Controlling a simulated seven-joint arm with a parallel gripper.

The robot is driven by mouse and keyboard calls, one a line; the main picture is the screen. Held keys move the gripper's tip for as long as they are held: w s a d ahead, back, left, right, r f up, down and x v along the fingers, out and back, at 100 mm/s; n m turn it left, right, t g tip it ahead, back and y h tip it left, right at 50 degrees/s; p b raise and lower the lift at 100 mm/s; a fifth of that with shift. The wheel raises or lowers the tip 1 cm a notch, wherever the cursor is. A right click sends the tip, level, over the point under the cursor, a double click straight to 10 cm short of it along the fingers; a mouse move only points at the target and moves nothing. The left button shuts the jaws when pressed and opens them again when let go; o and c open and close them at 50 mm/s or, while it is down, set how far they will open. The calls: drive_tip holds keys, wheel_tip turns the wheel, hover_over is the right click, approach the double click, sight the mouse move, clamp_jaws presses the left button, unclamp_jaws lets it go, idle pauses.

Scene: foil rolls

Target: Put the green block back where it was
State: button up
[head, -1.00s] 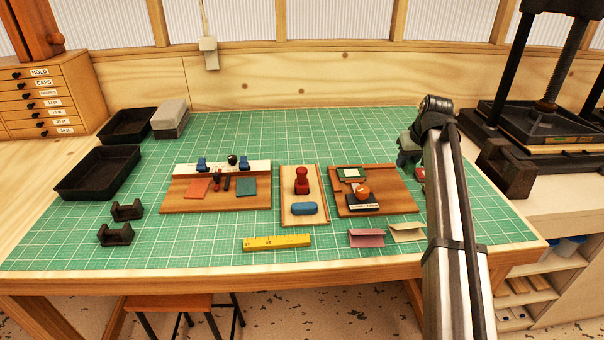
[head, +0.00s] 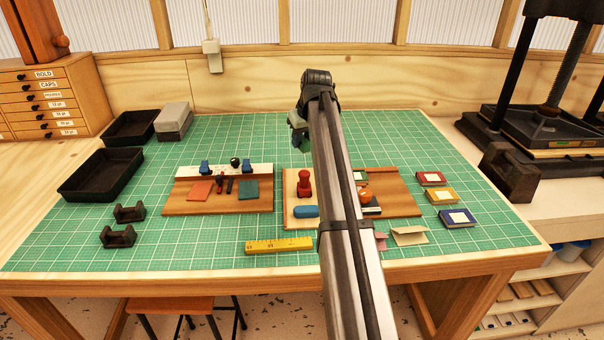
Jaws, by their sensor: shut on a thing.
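My gripper (head: 299,141) is above the back middle of the green mat, pointing down. It is shut on a small dark thing that is mostly hidden; I cannot tell for sure whether it is green. A small green-edged piece with a pale top (head: 361,177) lies on the right wooden board (head: 397,192), partly behind my arm. On the mat to the right of that board are a red block (head: 431,178), a yellow block (head: 443,195) and a blue block (head: 457,217), each with a white label.
The middle board holds a red stamp (head: 304,184) and a blue roll-shaped piece (head: 305,211). The left board (head: 190,207) carries coloured cards and tools. Black trays (head: 102,174) and two dark cradles (head: 118,236) stand at left. The back of the mat is mostly clear.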

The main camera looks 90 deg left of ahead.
sight(307, 149)
wheel_tip(307, 149, down, 10)
drive_tip(key=shift+r, duration=0.15)
idle(0.4)
drive_tip(key=o, duration=0.9)
drive_tip(key=shift+o, duration=0.2)
drive_tip(key=v, duration=1.2)
